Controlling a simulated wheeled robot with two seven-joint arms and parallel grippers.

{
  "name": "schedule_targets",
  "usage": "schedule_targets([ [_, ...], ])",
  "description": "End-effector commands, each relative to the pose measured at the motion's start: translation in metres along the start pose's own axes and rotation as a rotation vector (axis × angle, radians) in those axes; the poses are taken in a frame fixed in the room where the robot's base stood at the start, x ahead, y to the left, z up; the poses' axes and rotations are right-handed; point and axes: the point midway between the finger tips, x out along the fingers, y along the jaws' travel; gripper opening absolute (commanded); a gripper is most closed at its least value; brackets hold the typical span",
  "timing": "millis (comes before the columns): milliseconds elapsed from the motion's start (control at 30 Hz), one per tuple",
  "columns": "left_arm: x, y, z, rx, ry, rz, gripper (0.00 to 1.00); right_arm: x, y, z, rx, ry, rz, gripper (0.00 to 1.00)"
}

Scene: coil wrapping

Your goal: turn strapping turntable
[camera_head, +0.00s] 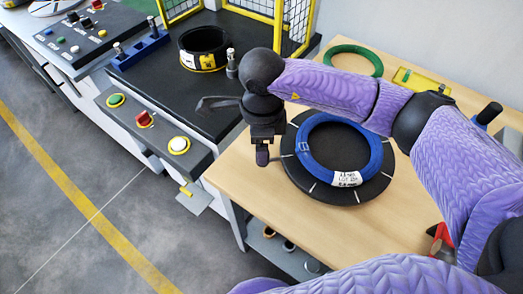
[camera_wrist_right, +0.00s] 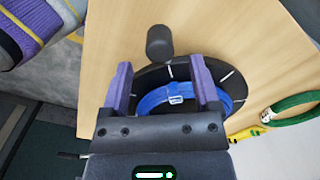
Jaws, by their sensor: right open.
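The strapping turntable (camera_head: 298,178) is a black disc with white marks, lying on the wooden table. A blue coil (camera_head: 320,166) with a white label lies flat on it; turntable (camera_wrist_right: 238,92) and coil (camera_wrist_right: 165,98) also show in the right wrist view. A dark upright knob (camera_wrist_right: 160,42) stands at the disc's edge. My right gripper (camera_head: 264,135) hangs over the disc's left edge. In the wrist view its purple fingers (camera_wrist_right: 161,62) are apart and empty, with the knob beyond their tips, roughly centred between them. Whether they touch it is unclear. My left gripper is out of view.
A green coil (camera_head: 353,58) and a yellow-green tool (camera_head: 422,82) lie behind the turntable. At left, a black bench holds a dark coil (camera_head: 203,47) and a panel with a red switch (camera_head: 144,119) and buttons. Bare wood (camera_head: 248,185) lies left of the disc.

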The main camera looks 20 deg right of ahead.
Motion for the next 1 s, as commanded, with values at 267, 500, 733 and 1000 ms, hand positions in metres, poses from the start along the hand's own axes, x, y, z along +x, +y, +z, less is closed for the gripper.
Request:
schedule_targets([
  [267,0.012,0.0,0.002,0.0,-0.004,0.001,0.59,0.048,0.001,0.001,0.0,-0.003,0.003,0.79],
  [500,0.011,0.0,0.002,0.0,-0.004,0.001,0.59,0.05,0.001,0.001,-0.001,-0.004,0.002,0.79],
  [733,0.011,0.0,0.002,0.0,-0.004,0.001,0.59,0.05,0.001,0.001,-0.001,-0.005,0.002,0.39],
  [1000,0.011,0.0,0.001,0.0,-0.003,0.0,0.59,0.05,0.001,0.001,-0.001,-0.005,0.002,0.0],
])
